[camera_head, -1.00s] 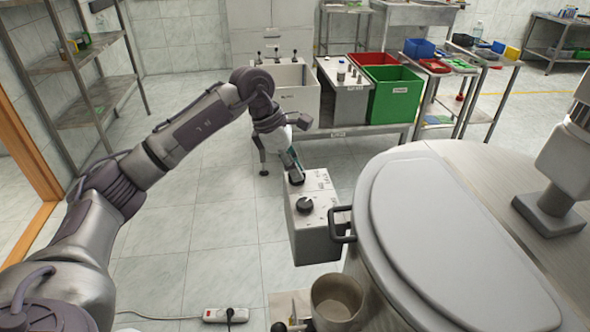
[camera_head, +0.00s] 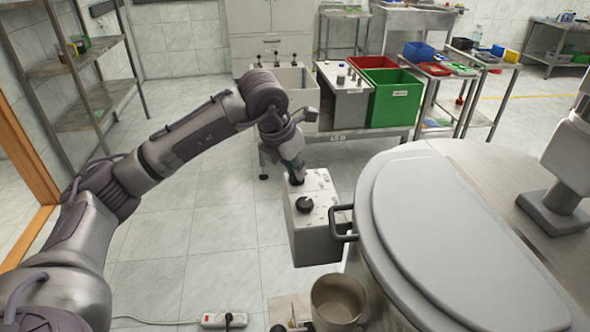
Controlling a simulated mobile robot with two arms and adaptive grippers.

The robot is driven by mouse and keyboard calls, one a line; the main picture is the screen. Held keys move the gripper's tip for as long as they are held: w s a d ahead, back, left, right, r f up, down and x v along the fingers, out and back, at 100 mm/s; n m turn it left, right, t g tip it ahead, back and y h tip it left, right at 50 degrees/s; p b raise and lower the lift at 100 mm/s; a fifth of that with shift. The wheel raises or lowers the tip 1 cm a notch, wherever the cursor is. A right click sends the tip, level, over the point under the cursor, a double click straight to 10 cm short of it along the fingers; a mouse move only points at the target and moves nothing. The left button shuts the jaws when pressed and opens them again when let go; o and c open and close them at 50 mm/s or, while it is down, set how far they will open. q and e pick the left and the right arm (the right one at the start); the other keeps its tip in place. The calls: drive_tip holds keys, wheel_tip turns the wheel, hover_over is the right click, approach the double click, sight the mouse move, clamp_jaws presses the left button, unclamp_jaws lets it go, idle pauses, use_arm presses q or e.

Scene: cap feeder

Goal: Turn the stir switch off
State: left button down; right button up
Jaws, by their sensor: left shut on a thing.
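A pale metal control box (camera_head: 318,228) is mounted at the left side of the big round vat. On its top are a black knob (camera_head: 304,204) near the front and another control near the back edge. My left gripper (camera_head: 297,178) points down onto that back control and is shut on it. The fingers hide most of the control, so its position cannot be read. The labels on the box are too small to read. My right gripper does not show.
The vat's grey lid (camera_head: 450,240) fills the right side, with a black handle (camera_head: 343,224) beside the box. A metal pot (camera_head: 338,300) and a white power strip (camera_head: 223,320) are below. Behind stand a green bin (camera_head: 396,97) and a red bin (camera_head: 372,62). Floor at left is clear.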

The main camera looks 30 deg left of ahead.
use_arm(q)
drive_tip(key=shift+n+y, duration=0.3)
drive_tip(key=shift+n, duration=0.2)
drive_tip(key=c, duration=1.2)
unclamp_jaws()
drive_tip(key=v, duration=1.2)
